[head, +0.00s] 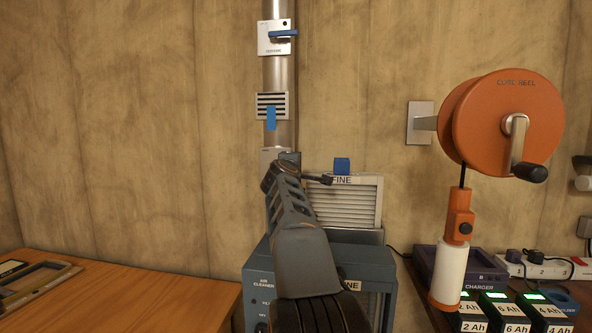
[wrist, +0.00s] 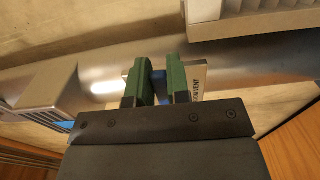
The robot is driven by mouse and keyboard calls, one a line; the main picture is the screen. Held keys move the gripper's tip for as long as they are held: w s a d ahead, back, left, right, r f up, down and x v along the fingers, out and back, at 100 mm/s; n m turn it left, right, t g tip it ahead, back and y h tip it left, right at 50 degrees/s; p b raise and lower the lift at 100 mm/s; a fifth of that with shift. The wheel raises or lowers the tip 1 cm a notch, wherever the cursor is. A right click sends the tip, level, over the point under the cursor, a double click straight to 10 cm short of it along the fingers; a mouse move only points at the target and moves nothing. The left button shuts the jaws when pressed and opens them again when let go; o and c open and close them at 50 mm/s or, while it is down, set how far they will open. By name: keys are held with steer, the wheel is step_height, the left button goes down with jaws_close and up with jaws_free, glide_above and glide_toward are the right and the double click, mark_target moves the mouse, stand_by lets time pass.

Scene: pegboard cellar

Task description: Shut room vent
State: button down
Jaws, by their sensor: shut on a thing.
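A grey metal duct (head: 278,70) runs up the wall. A pale plate (wrist: 198,82) on the duct has small lettering that I cannot read for sure; it may be the room vent's plate. In the head view only its top edge (head: 272,152) shows above my arm. My gripper (wrist: 160,86), with green fingers, is shut on a blue handle (wrist: 159,82) in front of this plate. The fingers hide most of the handle, so I cannot tell its setting. In the head view my arm hides the fingertips.
Higher on the duct are a slatted plate with a blue tab (head: 271,118) and a plate with a level blue lever (head: 283,35). Below right, a filter marked FINE (head: 345,200) stands in the blue air cleaner (head: 258,285). An orange reel (head: 490,115) hangs right.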

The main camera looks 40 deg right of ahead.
steer(key=shift+f, duration=0.1)
stand_by(0.3)
steer(key=c, duration=1.1)
jaws_free()
steer(key=b+v, duration=0.3)
steer(key=v, duration=1.1)
steer(key=shift+d, duration=0.1)
